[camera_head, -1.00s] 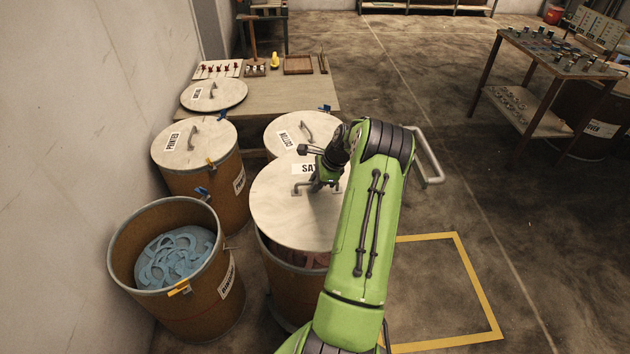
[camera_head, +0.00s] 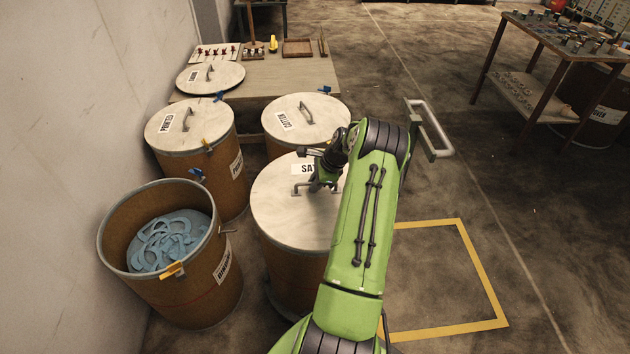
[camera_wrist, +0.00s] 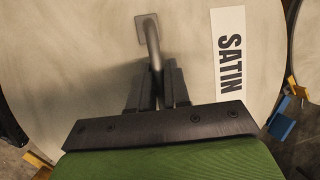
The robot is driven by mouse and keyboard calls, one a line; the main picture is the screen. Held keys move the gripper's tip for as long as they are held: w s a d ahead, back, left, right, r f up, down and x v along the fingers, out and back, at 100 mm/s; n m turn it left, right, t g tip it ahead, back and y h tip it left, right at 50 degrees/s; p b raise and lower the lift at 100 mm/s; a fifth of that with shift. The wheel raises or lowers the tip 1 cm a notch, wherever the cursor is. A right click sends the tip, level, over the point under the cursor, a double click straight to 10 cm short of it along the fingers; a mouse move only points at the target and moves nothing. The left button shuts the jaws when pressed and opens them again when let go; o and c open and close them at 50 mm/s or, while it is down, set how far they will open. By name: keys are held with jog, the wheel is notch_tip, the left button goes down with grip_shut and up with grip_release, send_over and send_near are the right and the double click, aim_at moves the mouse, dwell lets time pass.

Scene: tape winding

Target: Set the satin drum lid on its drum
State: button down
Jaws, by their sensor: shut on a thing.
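The satin drum lid (camera_head: 285,220) is a pale round disc with a bar handle and a label reading SATIN in the wrist view (camera_wrist: 230,50). It lies over the top of the brown satin drum (camera_head: 290,275), and no gap shows between lid and drum at the front. Part of the rim is hidden by my arm. My gripper (camera_head: 322,183) is at the lid's handle, and in the wrist view its dark jaws (camera_wrist: 157,90) are shut on the handle bar (camera_wrist: 152,45).
An open drum (camera_head: 175,270) with blue pieces stands at left. The lidded printed drum (camera_head: 195,165) and cotton drum (camera_head: 305,120) stand behind. A loose lid (camera_head: 210,77) lies on the low table (camera_head: 270,85). A yellow floor outline (camera_head: 470,260) at right is empty.

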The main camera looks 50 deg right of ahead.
jog(key=c, duration=1.1)
grip_release()
jog(key=shift+r, duration=0.1)
jog(key=shift+o, duration=0.4)
jog(key=p+v, duration=0.5)
jog(key=v, duration=1)
jog(key=shift+s+r, duration=0.15)
jog(key=shift+r, duration=0.15)
